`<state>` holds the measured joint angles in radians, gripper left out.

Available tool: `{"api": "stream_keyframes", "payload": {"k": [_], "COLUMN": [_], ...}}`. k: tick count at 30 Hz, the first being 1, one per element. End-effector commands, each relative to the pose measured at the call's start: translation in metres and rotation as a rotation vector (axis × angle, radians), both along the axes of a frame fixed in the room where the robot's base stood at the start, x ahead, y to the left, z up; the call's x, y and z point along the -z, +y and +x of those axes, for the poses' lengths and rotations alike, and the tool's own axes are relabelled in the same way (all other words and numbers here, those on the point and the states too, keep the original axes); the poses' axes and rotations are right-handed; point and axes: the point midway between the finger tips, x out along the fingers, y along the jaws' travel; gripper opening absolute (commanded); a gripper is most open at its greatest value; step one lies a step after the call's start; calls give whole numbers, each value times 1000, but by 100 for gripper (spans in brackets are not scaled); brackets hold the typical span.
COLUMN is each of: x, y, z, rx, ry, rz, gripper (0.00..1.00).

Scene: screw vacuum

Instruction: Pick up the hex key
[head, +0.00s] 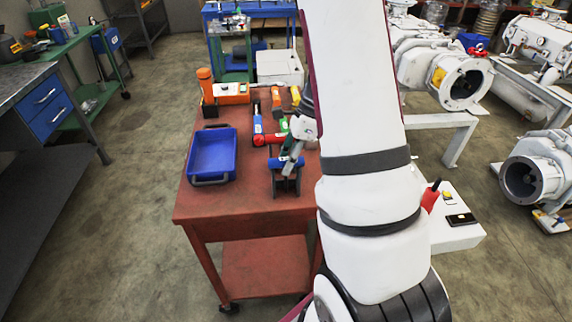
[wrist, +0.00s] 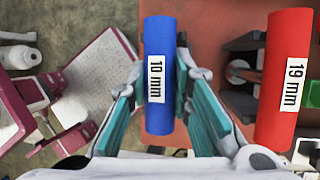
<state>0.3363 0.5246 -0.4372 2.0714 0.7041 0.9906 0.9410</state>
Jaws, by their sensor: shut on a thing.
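A blue cylindrical handle marked "10 mm" (wrist: 158,60), which looks like the hex key's handle, lies between the two teal finger pads of my gripper (wrist: 158,88) in the wrist view. The fingers are closed against its sides. In the head view my gripper (head: 291,159) is low over the front right of the red table, at the blue handle (head: 280,163). The key's shaft is not clearly visible, and I cannot tell whether the key is clear of the dark stand (head: 285,186) beneath it.
A red handle marked "19 mm" (wrist: 287,75) is close on the right in the wrist view. A blue tray (head: 213,155) sits left on the red table (head: 245,207). Orange, green and blue tools stand behind my gripper. The table's front left is clear.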

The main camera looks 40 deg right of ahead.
Motion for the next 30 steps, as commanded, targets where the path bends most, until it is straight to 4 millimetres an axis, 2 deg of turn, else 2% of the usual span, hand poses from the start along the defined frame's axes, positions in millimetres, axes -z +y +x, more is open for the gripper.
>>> {"api": "stream_keyframes", "payload": {"k": [8, 11, 21, 25, 30], "x": [-5, -17, -80, -94, -101], "y": [0, 0, 0, 0, 0], "z": [0, 1, 1, 0, 0], "rx": [0, -3, -2, -1, 0], "ry": [-2, -4, -5, -2, 1], "rz": [-1, -1, -3, -1, -1], "gripper": [0, 0, 0, 0, 0]}}
